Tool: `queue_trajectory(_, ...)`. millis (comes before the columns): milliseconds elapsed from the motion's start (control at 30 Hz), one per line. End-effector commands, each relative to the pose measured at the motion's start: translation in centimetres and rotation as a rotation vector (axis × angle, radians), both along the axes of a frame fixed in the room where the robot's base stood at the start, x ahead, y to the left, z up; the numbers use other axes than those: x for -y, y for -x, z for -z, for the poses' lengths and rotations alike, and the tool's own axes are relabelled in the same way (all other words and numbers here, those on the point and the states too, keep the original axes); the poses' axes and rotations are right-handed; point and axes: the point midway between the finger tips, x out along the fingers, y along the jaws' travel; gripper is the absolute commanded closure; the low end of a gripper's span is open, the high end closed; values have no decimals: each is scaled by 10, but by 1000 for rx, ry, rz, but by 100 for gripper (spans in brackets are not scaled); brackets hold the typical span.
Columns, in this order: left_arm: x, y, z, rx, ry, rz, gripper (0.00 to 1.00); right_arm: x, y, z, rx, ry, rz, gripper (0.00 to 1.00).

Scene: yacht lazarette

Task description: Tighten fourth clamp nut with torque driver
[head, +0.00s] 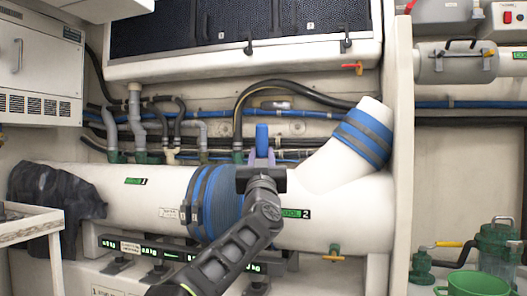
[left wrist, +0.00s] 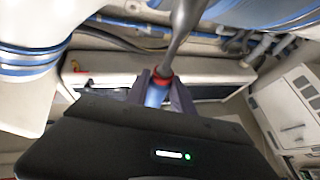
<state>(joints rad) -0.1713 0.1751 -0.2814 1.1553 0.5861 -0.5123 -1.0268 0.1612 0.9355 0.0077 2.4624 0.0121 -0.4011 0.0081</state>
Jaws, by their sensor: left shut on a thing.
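My left gripper (head: 262,157) is shut on the torque driver (head: 262,135), whose blue handle end stands up between the fingers in the head view. The left wrist view shows the driver's blue handle (left wrist: 154,97) between the fingers, with a red collar and a grey shaft running away to the top. A blue hose sleeve (head: 226,200) with dark clamp bands joins the large white pipe, just left of my gripper. A second banded blue sleeve (head: 363,138) is on the slanted branch pipe at the right. The driver's tip and the nut it may face are hidden or unclear.
Displays with green digits (head: 160,252) sit below the main pipe. A black cloth (head: 57,190) covers the pipe's left end. A green bucket (head: 475,284) stands lower right. Hoses and valves line the wall behind. A white post (head: 398,150) stands right of the branch.

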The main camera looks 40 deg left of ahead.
Motion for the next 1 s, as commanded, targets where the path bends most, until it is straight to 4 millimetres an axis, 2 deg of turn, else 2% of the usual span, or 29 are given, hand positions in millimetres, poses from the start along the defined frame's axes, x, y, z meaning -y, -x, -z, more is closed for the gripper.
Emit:
queue_trajectory(567, -1, 1, 3, 4, -3, -35, 100, 0, 0, -2, -1, 0, 0, 64)
queue_trajectory(1000, 0, 1, 1, 3, -3, -155, 100, 0, 5, -30, -11, -1, -6, 64)
